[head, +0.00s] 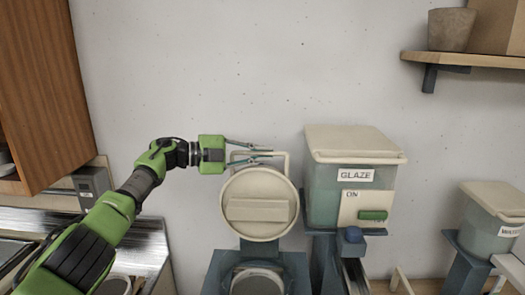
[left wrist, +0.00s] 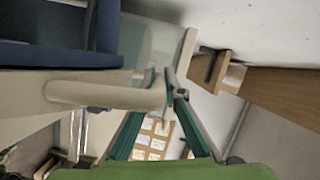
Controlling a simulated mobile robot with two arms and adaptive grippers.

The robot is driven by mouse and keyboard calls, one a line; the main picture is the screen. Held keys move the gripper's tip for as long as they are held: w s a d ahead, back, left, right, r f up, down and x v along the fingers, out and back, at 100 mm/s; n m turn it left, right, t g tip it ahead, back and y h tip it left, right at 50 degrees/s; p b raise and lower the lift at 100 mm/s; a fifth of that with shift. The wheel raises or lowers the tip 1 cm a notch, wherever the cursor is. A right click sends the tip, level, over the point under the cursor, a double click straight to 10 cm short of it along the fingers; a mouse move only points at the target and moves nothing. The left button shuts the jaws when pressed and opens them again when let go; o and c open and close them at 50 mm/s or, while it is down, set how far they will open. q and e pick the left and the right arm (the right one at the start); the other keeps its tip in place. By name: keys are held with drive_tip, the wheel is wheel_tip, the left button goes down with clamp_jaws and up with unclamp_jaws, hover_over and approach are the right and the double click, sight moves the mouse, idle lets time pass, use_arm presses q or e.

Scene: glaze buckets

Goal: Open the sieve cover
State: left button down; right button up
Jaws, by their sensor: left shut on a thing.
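The round cream sieve cover (head: 258,205) stands raised, its broad face with a flat rectangular block turned toward the head camera. A cream loop handle (head: 287,162) rises from its top edge. My left gripper (head: 268,153) comes in from the left and is shut on the handle's top bar. In the left wrist view, its green fingertips (left wrist: 174,76) close together by the rounded end of a cream bar (left wrist: 105,95). The exact contact is partly hidden. Below the cover is the round sieve opening (head: 258,283) in a blue-grey stand. My right gripper is not in view.
A lidded GLAZE bucket (head: 352,150) with an ON panel and green switch (head: 372,215) stands close on the right. Another lidded bucket (head: 488,225) is farther right. A wooden shelf (head: 470,60) with a pot is above. A wooden cabinet (head: 40,90) hangs at left.

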use_arm(q)
drive_tip(key=shift+s, duration=0.1)
idle(0.3)
drive_tip(key=c, duration=2.1)
unclamp_jaws()
drive_tip(key=shift+c, duration=0.2)
drive_tip(key=v, duration=1.2)
drive_tip(key=shift+f, duration=0.1)
